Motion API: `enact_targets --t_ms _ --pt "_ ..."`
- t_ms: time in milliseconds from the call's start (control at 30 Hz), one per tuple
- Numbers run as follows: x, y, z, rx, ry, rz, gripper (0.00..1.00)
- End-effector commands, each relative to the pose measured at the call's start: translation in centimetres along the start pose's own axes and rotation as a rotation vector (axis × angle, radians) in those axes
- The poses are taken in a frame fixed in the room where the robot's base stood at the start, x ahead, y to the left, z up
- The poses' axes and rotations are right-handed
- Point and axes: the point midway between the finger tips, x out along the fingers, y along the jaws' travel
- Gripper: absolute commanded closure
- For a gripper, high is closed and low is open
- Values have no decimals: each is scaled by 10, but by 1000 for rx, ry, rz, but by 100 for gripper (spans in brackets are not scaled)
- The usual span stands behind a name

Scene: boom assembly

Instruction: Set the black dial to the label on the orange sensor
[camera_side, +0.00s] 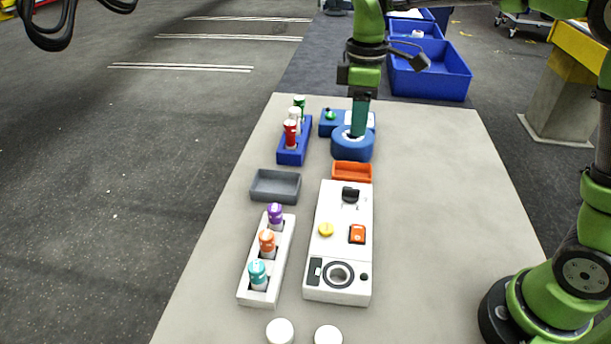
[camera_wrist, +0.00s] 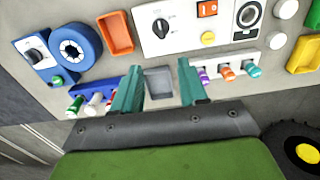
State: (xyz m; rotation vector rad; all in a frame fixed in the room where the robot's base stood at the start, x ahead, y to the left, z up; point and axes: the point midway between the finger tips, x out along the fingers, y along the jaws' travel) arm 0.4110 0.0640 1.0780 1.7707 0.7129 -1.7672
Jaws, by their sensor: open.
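The black dial (camera_side: 350,194) sits at the far end of a white panel (camera_side: 322,270); it also shows in the wrist view (camera_wrist: 161,28), with small marks around it. The orange sensor (camera_side: 357,234) is on the same panel; in the wrist view it is near the top edge (camera_wrist: 207,9). Its label is too small to read. My gripper (camera_side: 358,134) is above the table's far part, apart from the dial, and in the side view its fingers overlap a blue ring. In the wrist view its teal fingers (camera_wrist: 160,88) are spread with nothing between them.
The panel also has a yellow button (camera_side: 326,229) and a round dark ring (camera_side: 339,274). Around it are an orange bin (camera_side: 352,164), a grey bin (camera_side: 274,196), a white rack (camera_side: 258,298), a blue rack (camera_side: 291,159) with bottles and a blue ring (camera_side: 339,145). The table's right side is clear.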

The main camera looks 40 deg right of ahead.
Motion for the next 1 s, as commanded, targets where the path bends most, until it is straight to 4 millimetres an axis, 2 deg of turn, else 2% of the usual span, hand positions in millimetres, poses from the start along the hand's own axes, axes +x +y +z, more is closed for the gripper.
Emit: enact_targets --t_ms 133,233,600,800,1000 --pt "11 -1 1 -20 -4 -7 57" --pt "27 -1 1 -19 -6 -8 57" --pt "108 -2 2 -18 -5 -8 57" --pt "145 -2 2 -17 -4 -7 57" --pt "165 -2 1 -15 -2 -6 57"
